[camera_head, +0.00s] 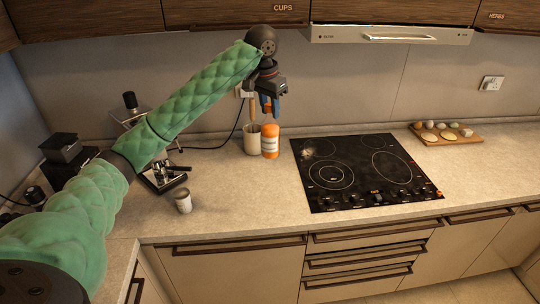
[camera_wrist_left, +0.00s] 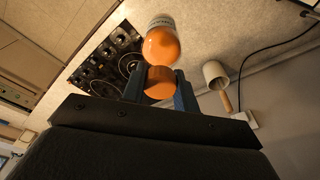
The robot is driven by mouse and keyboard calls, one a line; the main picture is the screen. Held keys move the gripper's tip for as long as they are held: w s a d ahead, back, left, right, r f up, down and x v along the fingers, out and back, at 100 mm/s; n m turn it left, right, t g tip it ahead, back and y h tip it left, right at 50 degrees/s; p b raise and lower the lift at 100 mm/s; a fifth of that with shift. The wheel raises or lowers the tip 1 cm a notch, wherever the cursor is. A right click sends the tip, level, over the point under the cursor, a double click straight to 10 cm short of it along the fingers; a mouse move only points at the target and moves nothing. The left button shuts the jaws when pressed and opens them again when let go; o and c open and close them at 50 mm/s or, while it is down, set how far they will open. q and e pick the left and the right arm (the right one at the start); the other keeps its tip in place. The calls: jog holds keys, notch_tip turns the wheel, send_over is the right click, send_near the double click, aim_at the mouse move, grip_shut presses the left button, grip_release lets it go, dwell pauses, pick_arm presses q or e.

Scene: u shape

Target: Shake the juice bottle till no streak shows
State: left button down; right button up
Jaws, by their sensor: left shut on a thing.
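The juice bottle (camera_head: 270,147) is orange with a pale label and is upright at the back of the counter, left of the cooktop. My left gripper (camera_head: 269,108) is above it, pointing down, with blue fingers at the bottle's top. In the left wrist view the fingers (camera_wrist_left: 160,88) are shut on its round orange cap, and the orange bottle body (camera_wrist_left: 161,46) shows beyond. I cannot tell whether its base touches the counter, or whether a streak shows in the juice. My right gripper is in neither view.
A cream pot (camera_head: 252,141) with a wooden utensil stands close left of the bottle. A black cooktop (camera_head: 365,172) lies to the right. A small jar (camera_head: 183,201) and a coffee machine (camera_head: 164,176) are left. A board (camera_head: 446,137) with food is far right. The front counter is clear.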

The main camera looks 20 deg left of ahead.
aim_at(270, 127)
pick_arm(q)
notch_tip(270, 127, down, 7)
jog(key=shift+r, duration=0.1)
dwell(0.3)
dwell(0.4)
